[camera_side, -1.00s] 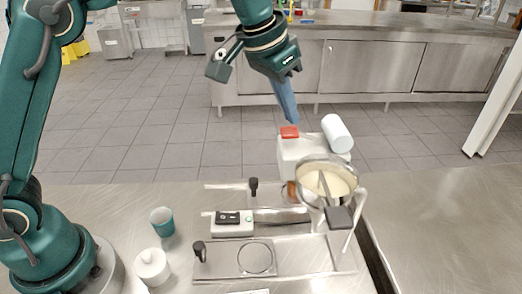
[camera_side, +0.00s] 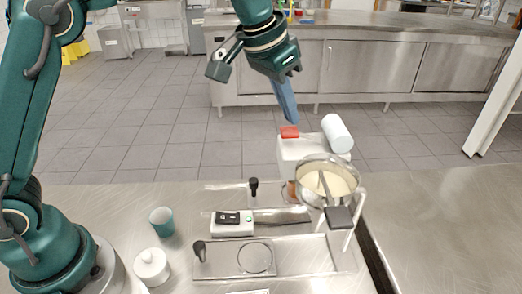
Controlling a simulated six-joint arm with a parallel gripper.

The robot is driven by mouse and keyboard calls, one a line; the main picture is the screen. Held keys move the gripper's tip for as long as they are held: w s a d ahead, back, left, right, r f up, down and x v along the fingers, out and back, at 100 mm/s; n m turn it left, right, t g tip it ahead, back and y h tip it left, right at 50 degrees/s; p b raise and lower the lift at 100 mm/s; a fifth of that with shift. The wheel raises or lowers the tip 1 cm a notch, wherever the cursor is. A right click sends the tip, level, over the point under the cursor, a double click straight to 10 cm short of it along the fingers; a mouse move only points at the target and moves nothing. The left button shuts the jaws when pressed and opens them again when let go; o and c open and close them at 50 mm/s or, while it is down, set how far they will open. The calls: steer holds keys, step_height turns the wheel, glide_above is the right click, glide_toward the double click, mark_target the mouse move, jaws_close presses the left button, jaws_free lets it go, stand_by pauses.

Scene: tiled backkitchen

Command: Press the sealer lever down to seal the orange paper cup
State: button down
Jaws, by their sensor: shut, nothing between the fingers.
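The sealer (camera_side: 300,150) is a white machine at the back of the steel table, with a red block (camera_side: 289,132) on its top left. I cannot make out for certain which part is its lever. A small orange patch (camera_side: 291,188), likely the orange paper cup, shows low under the machine, mostly hidden by the pan and the sealer body. My gripper (camera_side: 294,120) is shut and empty, its blue-grey fingers pointing down just above and behind the red block. I cannot tell whether they touch it.
A white roll (camera_side: 337,134) lies on the sealer's right. A pan of pale cream (camera_side: 328,180) stands in front. Black knobs (camera_side: 199,250) rise from the base rails. A teal cup (camera_side: 162,221) and a white lidded jar (camera_side: 152,267) stand at left. The table's right side is clear.

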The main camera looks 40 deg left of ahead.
steer(key=shift+f, duration=0.2)
steer(key=shift+f, duration=0.45)
steer(key=shift+f, duration=0.75)
steer(key=shift+r, duration=2.4)
